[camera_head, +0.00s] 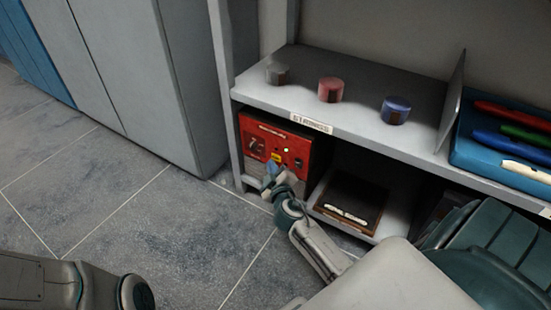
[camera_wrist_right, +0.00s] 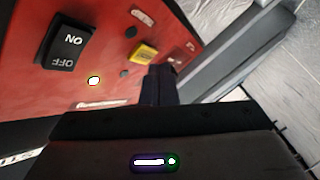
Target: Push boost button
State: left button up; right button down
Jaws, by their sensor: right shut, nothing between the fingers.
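A red instrument box (camera_head: 300,137) stands on the lower shelf, its front panel facing out. In the right wrist view the red panel (camera_wrist_right: 60,90) fills the left side. It carries a black ON/OFF rocker switch (camera_wrist_right: 66,42), a bright round light (camera_wrist_right: 94,81) and a small yellow button (camera_wrist_right: 145,52) with unreadable lettering. The yellow button also shows in the head view (camera_head: 276,156). My right gripper (camera_head: 268,180) is shut and empty in front of the panel. Its fingertips (camera_wrist_right: 158,72) are close to the yellow button; I cannot tell whether they touch. My left gripper is not in view.
Grey, red and blue cylinders (camera_head: 331,89) stand on the upper shelf (camera_head: 300,98). A blue tray (camera_head: 470,158) with coloured pens is at its right, beyond an upright divider (camera_head: 451,100). A dark flat case (camera_head: 352,200) lies right of the box. A grey cabinet (camera_head: 150,80) stands left; the floor is clear.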

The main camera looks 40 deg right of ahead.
jog(key=shift+d, duration=0.15)
dwell(0.4)
jog(key=shift+w+d, duration=0.15)
jog(key=shift+d, duration=0.15)
jog(key=shift+d, duration=0.1)
dwell(0.5)
jog(key=shift+a, duration=0.55)
jog(key=shift+s+a, duration=0.1)
jog(key=shift+s, duration=0.1)
